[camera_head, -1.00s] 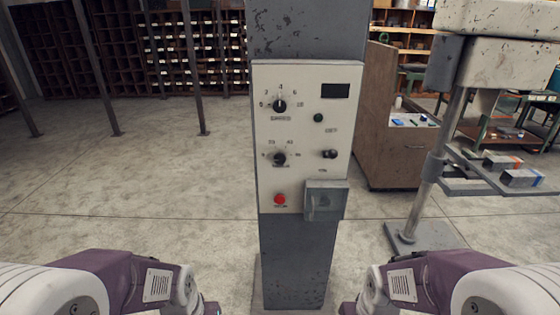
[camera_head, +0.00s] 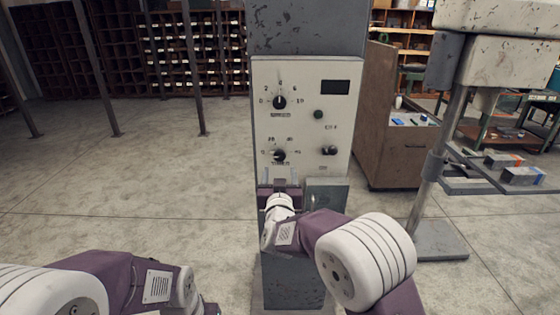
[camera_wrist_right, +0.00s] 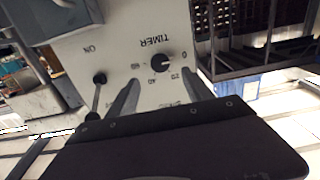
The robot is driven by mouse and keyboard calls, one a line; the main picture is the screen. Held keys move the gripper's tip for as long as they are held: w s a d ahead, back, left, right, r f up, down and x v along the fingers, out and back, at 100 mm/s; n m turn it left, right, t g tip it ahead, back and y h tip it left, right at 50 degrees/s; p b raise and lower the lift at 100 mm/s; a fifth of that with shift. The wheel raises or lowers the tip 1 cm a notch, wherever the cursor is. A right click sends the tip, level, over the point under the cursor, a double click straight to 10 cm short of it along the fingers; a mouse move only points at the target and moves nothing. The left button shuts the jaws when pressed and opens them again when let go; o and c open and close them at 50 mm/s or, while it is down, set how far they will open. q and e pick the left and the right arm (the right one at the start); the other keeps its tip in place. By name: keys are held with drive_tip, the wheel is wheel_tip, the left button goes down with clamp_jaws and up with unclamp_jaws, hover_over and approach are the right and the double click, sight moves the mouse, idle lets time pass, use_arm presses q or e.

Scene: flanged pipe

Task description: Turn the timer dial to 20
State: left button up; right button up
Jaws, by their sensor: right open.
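The timer dial (camera_head: 279,155) is a round black knob low on the left of the pale control panel. The right wrist view shows it upside down, with its scale (camera_wrist_right: 160,63), and its pale mark seems to face the 0. My right gripper (camera_head: 280,182) is just below the dial in the head view, in front of the panel. In the right wrist view its open fingers (camera_wrist_right: 160,90) stand either side of the dial's line, with nothing between them. Contact with the dial does not show. My left arm is at the bottom left; its gripper is out of view.
The panel also has a speed dial (camera_head: 279,102), a dark display (camera_head: 335,87), a small dark button (camera_head: 318,114) and an on/off switch (camera_head: 330,150). A grey box (camera_head: 327,192) juts out at lower right, close to my right arm. Open floor lies left.

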sight(280, 157)
drive_tip(key=w+p, duration=0.2)
drive_tip(key=w, duration=0.6)
drive_tip(key=shift+w, duration=0.2)
drive_tip(key=shift+f, duration=0.1)
clamp_jaws()
drive_tip(key=shift+f+m+b, duration=0.15)
drive_tip(key=shift+m+b, duration=0.85)
drive_tip(key=shift+b, duration=0.2)
drive_tip(key=m+b, duration=0.3)
drive_tip(key=shift+m, duration=0.3)
drive_tip(key=m+b, duration=0.2)
drive_tip(key=m, duration=0.1)
drive_tip(key=shift+m+b, duration=1.05)
drive_tip(key=shift+m, duration=0.45)
drive_tip(key=shift+r, duration=0.2)
